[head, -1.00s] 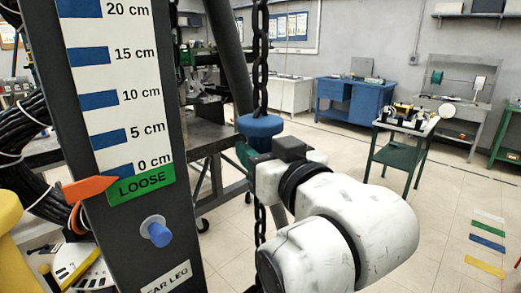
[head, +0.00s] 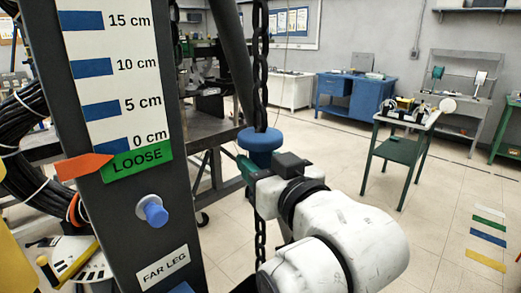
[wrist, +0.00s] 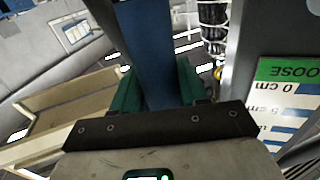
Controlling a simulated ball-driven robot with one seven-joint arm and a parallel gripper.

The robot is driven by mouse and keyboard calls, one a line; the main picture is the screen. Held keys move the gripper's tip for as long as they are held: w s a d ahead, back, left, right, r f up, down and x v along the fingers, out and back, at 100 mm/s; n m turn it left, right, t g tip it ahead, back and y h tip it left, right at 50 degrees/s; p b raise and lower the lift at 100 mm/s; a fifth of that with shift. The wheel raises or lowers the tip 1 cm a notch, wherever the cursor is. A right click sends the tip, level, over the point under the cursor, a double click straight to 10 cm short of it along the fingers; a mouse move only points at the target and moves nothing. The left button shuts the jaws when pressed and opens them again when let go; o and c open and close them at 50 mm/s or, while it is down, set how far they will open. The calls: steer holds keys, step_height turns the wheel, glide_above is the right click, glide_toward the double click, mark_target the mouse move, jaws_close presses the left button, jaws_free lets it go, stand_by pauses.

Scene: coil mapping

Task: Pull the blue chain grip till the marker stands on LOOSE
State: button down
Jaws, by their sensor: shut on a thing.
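The blue chain grip (head: 260,140) hangs on a dark chain (head: 260,70), right of the scale post. My gripper (head: 251,172) is shut on it, with green fingers just under its wide blue top. The wrist view shows the grip's blue shaft (wrist: 150,50) between the green fingers (wrist: 156,90). The orange marker (head: 82,167) points right at the scale. Its tip lies at the upper left corner of the green LOOSE band (head: 140,161), near the border with 0 cm. LOOSE also shows in the wrist view (wrist: 288,70).
The dark post (head: 120,215) carries the scale, a blue knob (head: 153,211) and a FAR LEG label (head: 163,266), close left of my arm. A dark workbench (head: 200,140) stands behind. The floor to the right is open up to a green cart (head: 400,150).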

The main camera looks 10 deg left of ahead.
step_height(320, 180, down, 12)
steer(key=b, duration=0.5)
steer(key=shift+f, duration=0.15)
steer(key=c, duration=0.7)
jaws_free()
steer(key=shift+s, duration=0.1)
steer(key=b+v, duration=0.1)
steer(key=v, duration=0.9)
steer(key=shift+s+d, duration=0.25)
